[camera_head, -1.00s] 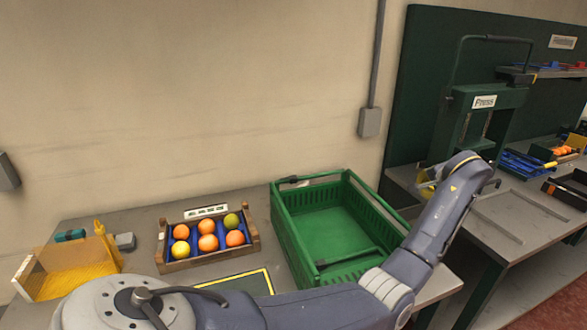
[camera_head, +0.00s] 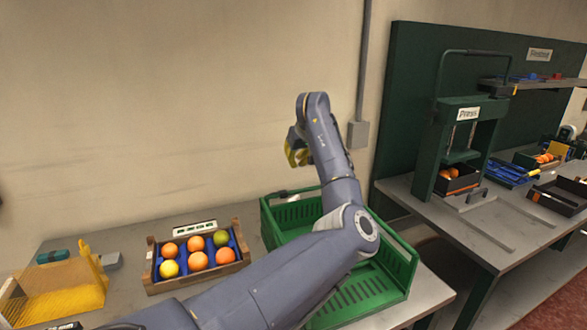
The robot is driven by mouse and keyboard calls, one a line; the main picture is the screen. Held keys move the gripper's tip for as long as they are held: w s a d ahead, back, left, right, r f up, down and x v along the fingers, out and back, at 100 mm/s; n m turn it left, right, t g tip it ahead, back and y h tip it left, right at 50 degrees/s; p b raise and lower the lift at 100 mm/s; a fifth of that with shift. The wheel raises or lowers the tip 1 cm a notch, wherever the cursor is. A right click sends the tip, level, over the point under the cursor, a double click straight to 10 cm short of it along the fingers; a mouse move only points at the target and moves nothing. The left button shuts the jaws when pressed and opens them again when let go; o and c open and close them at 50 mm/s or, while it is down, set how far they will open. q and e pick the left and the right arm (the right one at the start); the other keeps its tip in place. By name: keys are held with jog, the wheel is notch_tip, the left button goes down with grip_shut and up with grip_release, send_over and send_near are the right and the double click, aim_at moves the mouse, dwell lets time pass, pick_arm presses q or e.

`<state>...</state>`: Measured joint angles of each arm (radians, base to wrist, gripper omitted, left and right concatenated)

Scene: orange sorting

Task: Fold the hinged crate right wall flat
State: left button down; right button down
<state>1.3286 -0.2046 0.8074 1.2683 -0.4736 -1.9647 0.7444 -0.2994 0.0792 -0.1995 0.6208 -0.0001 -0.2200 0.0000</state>
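The green hinged crate (camera_head: 268,222) stands on the near table, partly covered by my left arm. Its right wall (camera_head: 398,262) looks upright, with its top rim running from the back toward the front right corner. My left gripper (camera_head: 297,152), with yellow finger pads, is raised above the crate's back edge, in front of the beige wall. It appears clear of the crate's right wall. The arm link partly hides the fingers, so their opening does not show. My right gripper is out of view.
A wooden tray (camera_head: 196,283) with several oranges and yellowish fruits sits left of the crate. A green press (camera_head: 470,130) stands on another table at right, beyond a gap.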

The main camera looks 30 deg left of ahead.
pick_arm(q)
notch_tip(320, 180, down, 8)
jog(key=shift+w+a+f, duration=0.15)
jog(key=shift+a, duration=0.05)
dwell(0.7)
dwell(0.4)
